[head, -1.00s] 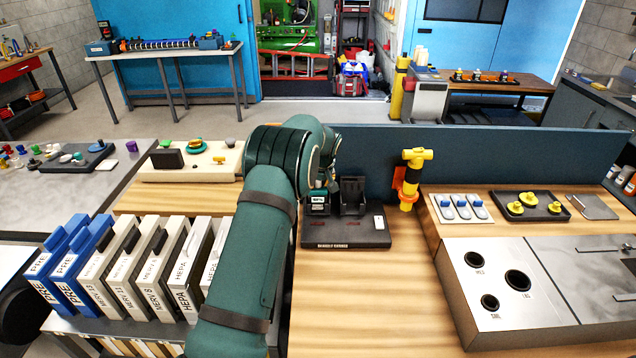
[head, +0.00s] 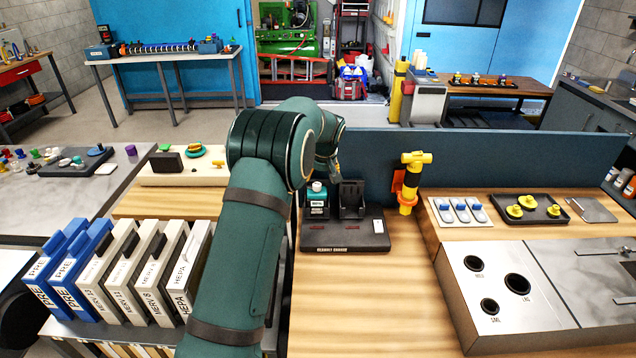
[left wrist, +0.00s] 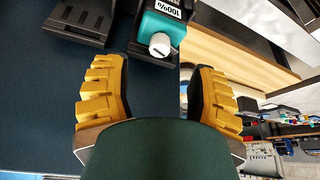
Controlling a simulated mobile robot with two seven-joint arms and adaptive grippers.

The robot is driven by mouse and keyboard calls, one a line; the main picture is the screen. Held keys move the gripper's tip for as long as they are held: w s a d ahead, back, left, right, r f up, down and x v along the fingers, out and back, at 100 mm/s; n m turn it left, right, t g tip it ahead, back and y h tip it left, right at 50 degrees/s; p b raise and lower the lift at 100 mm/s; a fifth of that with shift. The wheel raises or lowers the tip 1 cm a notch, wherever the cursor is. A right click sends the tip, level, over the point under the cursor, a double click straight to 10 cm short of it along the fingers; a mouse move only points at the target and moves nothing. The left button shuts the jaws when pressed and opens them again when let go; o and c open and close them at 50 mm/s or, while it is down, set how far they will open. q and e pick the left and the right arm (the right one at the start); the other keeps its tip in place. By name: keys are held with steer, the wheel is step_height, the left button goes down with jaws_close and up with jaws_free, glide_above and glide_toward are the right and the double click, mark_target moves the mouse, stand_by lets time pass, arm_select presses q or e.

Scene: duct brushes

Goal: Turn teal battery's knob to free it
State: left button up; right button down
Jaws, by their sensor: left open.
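The teal battery (head: 317,205) stands in the left slot of the dark charger base (head: 345,243), with its white knob (head: 317,187) on top. In the left wrist view the teal battery (left wrist: 168,22) shows a 100% label, and its slotted white knob (left wrist: 160,44) faces the camera. My left gripper (left wrist: 157,70) is open, its two yellow fingers apart and empty; the knob lies beyond the gap between them. In the head view my arm hides most of this gripper, which is just above and behind the battery. My right gripper is not in view.
The charger's right slot (head: 352,200) holds no battery. A dark blue partition (head: 480,165) rises behind the bench. Filter boxes (head: 130,265) stand at the left. The wood in front is clear.

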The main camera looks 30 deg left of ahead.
mark_target(317, 185)
arm_select(q)
steer(key=v, duration=0.5)
steer(key=shift+r, duration=0.1)
steer(key=d+f+p, duration=0.3)
steer(key=d+f, duration=0.1)
steer(key=w+a+f+t+y, duration=0.1)
steer(key=a+f, duration=0.1)
steer(key=w+a+f+t+y+p, duration=0.1)
steer(key=a+f, duration=0.1)
steer(key=w+a+f+t+y+p, duration=0.1)
steer(key=a+f, duration=0.2)
steer(key=shift+w+a, duration=0.1)
steer(key=shift+a, duration=0.05)
stand_by(0.8)
jaws_close()
